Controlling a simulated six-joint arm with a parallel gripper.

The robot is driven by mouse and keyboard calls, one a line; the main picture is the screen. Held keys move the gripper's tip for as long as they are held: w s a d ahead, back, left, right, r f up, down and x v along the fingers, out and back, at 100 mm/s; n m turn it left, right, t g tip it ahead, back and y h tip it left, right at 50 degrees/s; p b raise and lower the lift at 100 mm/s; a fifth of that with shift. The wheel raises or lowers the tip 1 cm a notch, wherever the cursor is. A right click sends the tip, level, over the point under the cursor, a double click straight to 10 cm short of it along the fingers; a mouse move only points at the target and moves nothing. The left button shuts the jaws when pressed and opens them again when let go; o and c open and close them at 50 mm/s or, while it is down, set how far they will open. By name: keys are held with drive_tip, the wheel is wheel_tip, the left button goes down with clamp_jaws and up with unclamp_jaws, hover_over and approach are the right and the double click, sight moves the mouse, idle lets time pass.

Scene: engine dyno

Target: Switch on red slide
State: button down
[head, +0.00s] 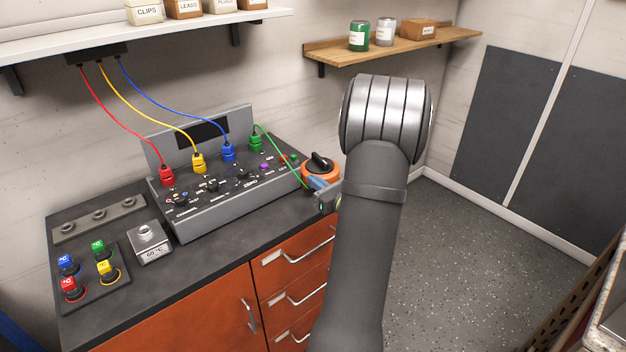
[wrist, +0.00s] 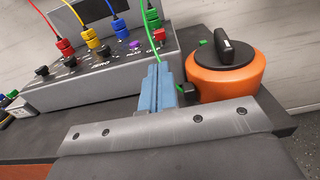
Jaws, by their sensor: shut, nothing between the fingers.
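The sloped grey console (head: 222,207) stands on the dark bench top and carries several small controls. A small red piece (head: 283,159) shows near its right end, beside the green cable; in the wrist view a small red piece (wrist: 158,34) shows behind the green cable. It is too small to tell whether it is the red slide or how it is set. My gripper (head: 316,183) is at the console's right end, beside the orange rotary switch. In the wrist view the blue fingertips of my gripper (wrist: 160,72) are together with nothing between them, and they hide part of the panel's right end.
The orange rotary switch (head: 321,172) with a black handle stands close by my fingers, on their right in the wrist view (wrist: 222,82). Red, yellow, blue and green cables plug into the console's back.

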drive_tip(key=x, duration=1.1)
drive_tip(key=shift+w+a+f, duration=0.1)
drive_tip(key=x, duration=0.3)
drive_tip(key=shift+w+a, duration=0.15)
drive_tip(key=shift+a, duration=0.05)
drive_tip(key=shift+w+a, duration=0.1)
drive_tip(key=v, duration=1.4)
approach(285, 159)
drive_tip(key=shift+x, duration=1.8)
